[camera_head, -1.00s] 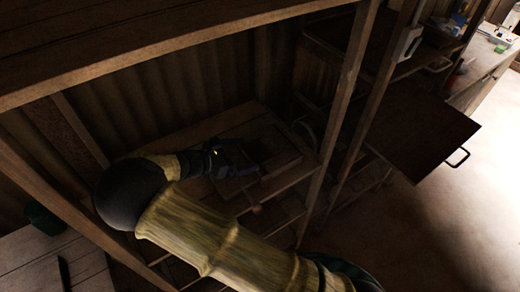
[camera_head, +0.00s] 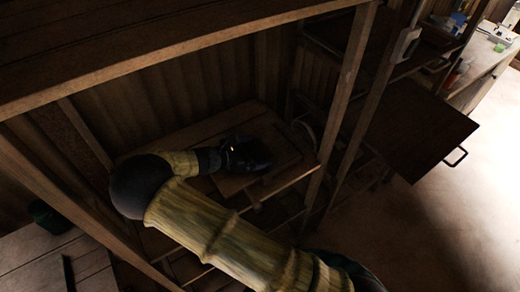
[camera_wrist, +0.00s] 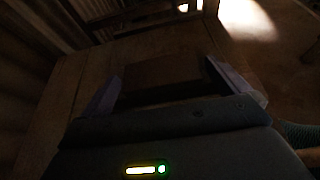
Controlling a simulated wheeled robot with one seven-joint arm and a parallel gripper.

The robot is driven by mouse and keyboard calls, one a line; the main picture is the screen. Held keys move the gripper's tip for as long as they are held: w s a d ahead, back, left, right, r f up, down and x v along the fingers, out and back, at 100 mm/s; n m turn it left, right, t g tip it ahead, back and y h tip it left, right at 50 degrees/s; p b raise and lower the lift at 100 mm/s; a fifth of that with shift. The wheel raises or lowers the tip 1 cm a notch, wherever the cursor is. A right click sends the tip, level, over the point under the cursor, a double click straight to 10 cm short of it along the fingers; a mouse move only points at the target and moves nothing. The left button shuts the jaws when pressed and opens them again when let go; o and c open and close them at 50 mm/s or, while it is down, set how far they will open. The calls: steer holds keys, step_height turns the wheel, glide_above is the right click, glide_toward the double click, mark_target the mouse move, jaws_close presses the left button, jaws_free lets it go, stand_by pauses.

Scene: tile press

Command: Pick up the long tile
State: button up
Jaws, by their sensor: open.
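My gripper (camera_head: 247,156) is low over the wooden shelf top (camera_head: 195,128) in the head view, at the end of my bent arm. In the wrist view its two fingers (camera_wrist: 165,90) are spread apart, one at the left and one at the right. A dark brown flat block (camera_wrist: 162,72) lies between and just beyond the fingers. It may be the long tile, but the dim light does not let me tell. I cannot see whether the fingers touch it. In the head view my gripper covers part of the dark flat wooden pieces there.
A wooden post (camera_head: 340,100) stands right of the gripper, and a beam (camera_head: 180,55) crosses above it. A dark panel with a handle (camera_head: 420,130) juts out at the right. A dark green container (camera_head: 48,217) stands at the lower left. Open floor (camera_head: 440,230) lies lower right.

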steer(key=c, duration=0.9)
step_height(320, 180, up, 10)
steer(key=shift+r+b, duration=0.1)
steer(key=shift+b, duration=0.4)
